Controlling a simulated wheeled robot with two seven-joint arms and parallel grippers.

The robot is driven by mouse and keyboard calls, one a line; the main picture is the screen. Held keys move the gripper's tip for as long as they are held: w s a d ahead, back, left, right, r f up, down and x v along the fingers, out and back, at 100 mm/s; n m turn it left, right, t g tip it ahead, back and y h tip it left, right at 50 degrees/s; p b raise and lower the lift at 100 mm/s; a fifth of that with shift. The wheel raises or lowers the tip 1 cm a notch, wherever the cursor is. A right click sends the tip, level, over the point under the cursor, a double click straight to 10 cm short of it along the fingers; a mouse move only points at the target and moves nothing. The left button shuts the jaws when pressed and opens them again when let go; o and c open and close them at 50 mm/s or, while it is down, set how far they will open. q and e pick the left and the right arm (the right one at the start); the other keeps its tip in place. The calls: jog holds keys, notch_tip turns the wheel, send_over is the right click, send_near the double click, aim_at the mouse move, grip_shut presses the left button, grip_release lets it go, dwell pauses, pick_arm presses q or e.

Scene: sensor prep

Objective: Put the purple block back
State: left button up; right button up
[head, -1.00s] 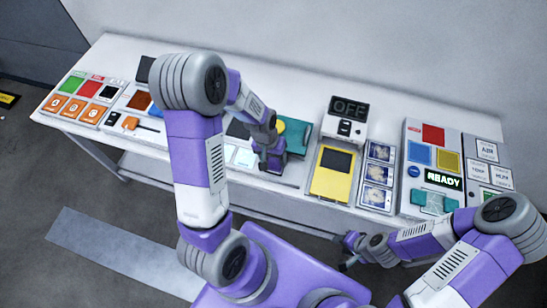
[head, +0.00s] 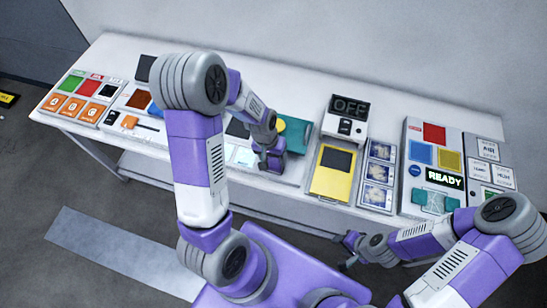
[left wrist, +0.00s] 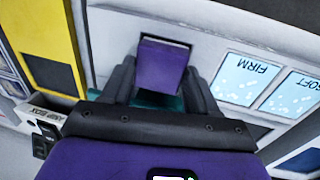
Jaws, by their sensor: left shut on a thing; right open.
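The purple block (left wrist: 163,66) shows in the left wrist view between the two fingers of my left gripper (left wrist: 158,85), which is shut on it. In the head view my left gripper (head: 270,163) is low over the middle of the table, just left of a teal panel (head: 294,137). The block cannot be made out there, and I cannot tell whether it touches the surface below. My right gripper (head: 346,252) is open and empty, off the table's front edge.
Pale FIRM (left wrist: 244,78) and SOFT (left wrist: 291,93) tiles lie beside the block. A READY board (head: 444,179) is further right. Orange A, B, C tiles (head: 73,107) are at the left end.

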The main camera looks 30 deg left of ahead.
pick_arm(q)
jog(key=shift+f, duration=0.15)
jog(key=o, duration=1.5)
jog(key=shift+r+p, duration=3.2)
jog(key=shift+r, duration=0.85)
